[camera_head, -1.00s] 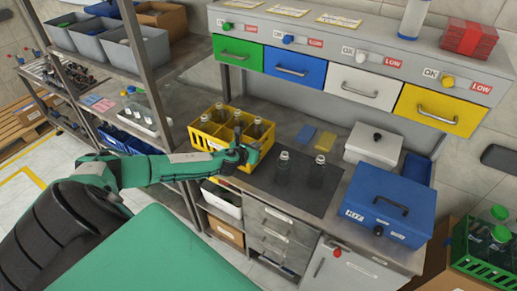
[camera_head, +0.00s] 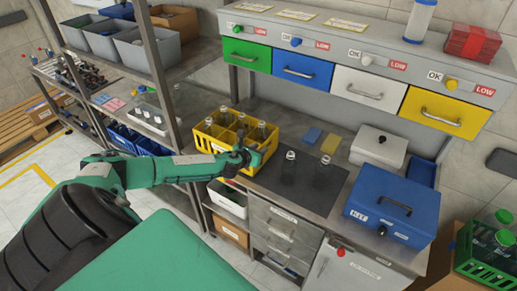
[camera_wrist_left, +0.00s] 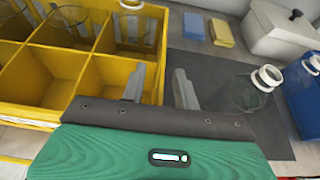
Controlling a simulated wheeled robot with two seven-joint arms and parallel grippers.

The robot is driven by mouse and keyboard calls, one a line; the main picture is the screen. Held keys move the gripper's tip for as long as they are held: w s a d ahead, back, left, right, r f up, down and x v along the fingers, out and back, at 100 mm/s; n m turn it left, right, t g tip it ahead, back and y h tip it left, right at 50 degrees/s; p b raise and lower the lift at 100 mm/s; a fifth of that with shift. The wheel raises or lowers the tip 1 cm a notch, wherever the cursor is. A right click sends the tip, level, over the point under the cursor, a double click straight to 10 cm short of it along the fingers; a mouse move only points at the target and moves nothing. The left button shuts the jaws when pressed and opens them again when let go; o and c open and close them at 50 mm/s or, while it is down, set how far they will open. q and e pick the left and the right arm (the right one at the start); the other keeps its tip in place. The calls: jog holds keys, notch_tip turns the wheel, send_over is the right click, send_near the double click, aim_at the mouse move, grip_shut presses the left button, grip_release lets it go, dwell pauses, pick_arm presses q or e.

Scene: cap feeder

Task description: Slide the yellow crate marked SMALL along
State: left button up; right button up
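The yellow crate (camera_head: 208,145) stands on the grey bench, left of the dark mat. It has compartments, and several clear bottles stand in it. Any SMALL marking is too small to read. My left gripper (camera_head: 244,157) is at the crate's near right side. In the left wrist view the two fingers (camera_wrist_left: 159,88) are apart. The crate's right wall (camera_wrist_left: 161,60) shows in the gap between them; I cannot tell whether they touch it. Near compartments of the crate are empty in that view. My right gripper is not in view.
Two clear bottles (camera_head: 288,170) stand on the dark mat (camera_head: 265,180), right of the crate. A blue sponge (camera_head: 312,136) and a yellow one (camera_head: 331,142) lie behind. A blue box (camera_head: 392,207) stands farther right. A shelf post (camera_head: 166,75) rises left of the crate.

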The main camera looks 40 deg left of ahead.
pick_arm(q)
jog(key=b+v, duration=0.4)
jog(key=v, duration=0.9)
jog(key=shift+s, duration=0.45)
